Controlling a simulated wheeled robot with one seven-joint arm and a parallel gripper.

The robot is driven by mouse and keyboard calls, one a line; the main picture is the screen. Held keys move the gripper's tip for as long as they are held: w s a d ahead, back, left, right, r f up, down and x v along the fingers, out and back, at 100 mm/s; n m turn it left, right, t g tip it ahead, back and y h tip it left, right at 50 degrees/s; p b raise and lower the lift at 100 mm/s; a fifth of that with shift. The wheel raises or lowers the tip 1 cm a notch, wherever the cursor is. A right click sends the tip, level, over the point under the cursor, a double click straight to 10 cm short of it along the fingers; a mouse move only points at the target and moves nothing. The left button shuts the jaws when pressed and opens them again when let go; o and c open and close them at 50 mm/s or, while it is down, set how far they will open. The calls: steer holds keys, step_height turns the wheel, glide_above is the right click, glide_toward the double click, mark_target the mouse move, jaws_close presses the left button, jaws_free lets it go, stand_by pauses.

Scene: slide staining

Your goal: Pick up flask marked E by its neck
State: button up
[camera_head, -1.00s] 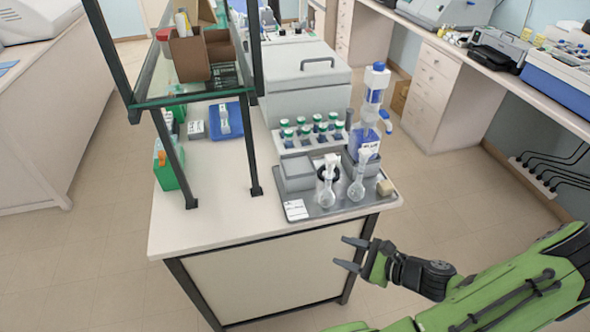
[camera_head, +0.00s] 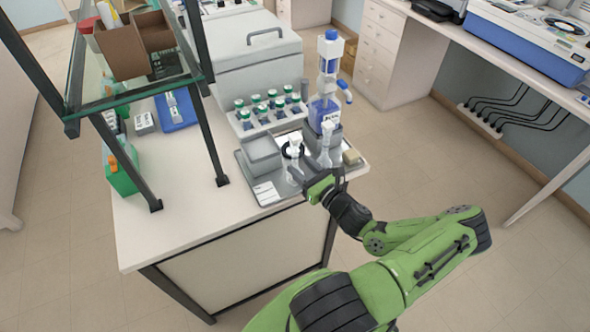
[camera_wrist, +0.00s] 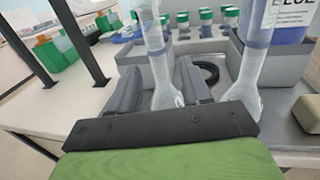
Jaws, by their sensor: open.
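Two clear glass flasks with long necks stand upright side by side on the grey tray (camera_head: 268,196). The left flask (camera_head: 295,150) shows in the wrist view (camera_wrist: 165,96) between my fingers. The right flask (camera_head: 326,142) stands in the wrist view (camera_wrist: 245,90) just outside my right finger. I cannot read a letter E on either flask. My gripper (camera_wrist: 159,68) is open, with a finger on each side of the left flask; I cannot tell whether they touch it. In the head view my gripper (camera_head: 308,180) is at the tray's front edge, partly hiding the flasks' lower parts.
A black ring (camera_wrist: 209,72) lies behind the flasks. A blue-and-white dispenser bottle (camera_head: 325,100) stands close behind the right flask. A grey box (camera_head: 262,154) is at the left, a tan block (camera_head: 351,157) at the right. Several green-capped bottles (camera_head: 257,104) stand in a rack behind.

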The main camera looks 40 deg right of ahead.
mark_target(297, 163)
steer(key=w, duration=0.3)
steer(key=shift+w+d, duration=0.15)
steer(key=shift+w, duration=0.2)
steer(key=shift+s, duration=0.15)
steer(key=shift+c, duration=0.2)
steer(key=c, duration=0.7)
